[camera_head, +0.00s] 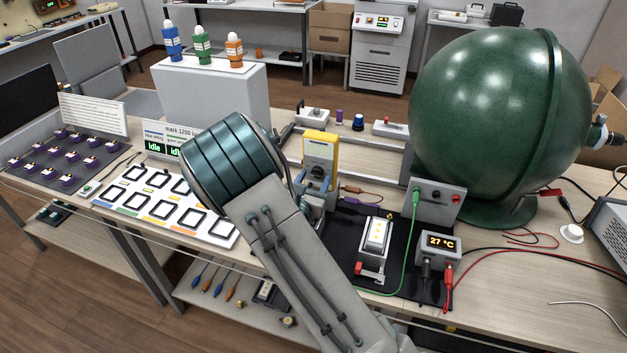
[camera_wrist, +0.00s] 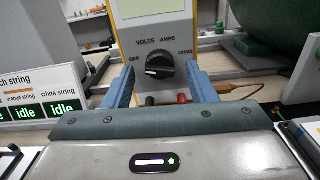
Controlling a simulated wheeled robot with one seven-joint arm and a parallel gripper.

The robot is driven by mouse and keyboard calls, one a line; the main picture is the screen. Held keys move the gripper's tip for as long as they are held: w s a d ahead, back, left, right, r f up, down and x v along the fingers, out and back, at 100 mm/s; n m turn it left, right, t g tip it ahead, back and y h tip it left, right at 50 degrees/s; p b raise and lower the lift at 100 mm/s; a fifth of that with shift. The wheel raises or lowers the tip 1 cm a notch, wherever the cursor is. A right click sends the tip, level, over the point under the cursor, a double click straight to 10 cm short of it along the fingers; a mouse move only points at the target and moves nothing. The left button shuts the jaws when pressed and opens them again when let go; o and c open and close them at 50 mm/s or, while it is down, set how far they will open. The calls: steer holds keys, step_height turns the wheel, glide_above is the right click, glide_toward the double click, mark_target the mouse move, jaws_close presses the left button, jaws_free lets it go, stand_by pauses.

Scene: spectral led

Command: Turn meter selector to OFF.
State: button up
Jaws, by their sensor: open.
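The yellow-edged meter (camera_head: 320,157) stands upright on the bench in the head view, just beyond my arm. Labels OFF, VOLTS, AMPS and a less readable one at the right surround the knob. The knob's light mark points left, near the OFF side; its exact setting is hard to tell. My gripper (camera_wrist: 160,82) is open, with one blue finger on each side of the knob. Contact with the knob cannot be made out.
A red terminal (camera_wrist: 182,98) and a dark one sit below the knob. To the right are a black mat with an LED fixture (camera_head: 375,245), a temperature display (camera_head: 438,245), cables and a large green sphere (camera_head: 490,120). A panel of square frames (camera_head: 165,205) lies left.

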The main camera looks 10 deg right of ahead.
steer(key=b+v, duration=0.1)
steer(key=v, duration=1.2)
steer(key=shift+s+a+b, duration=0.15)
steer(key=shift+s+b, duration=0.05)
steer(key=shift+b, duration=0.2)
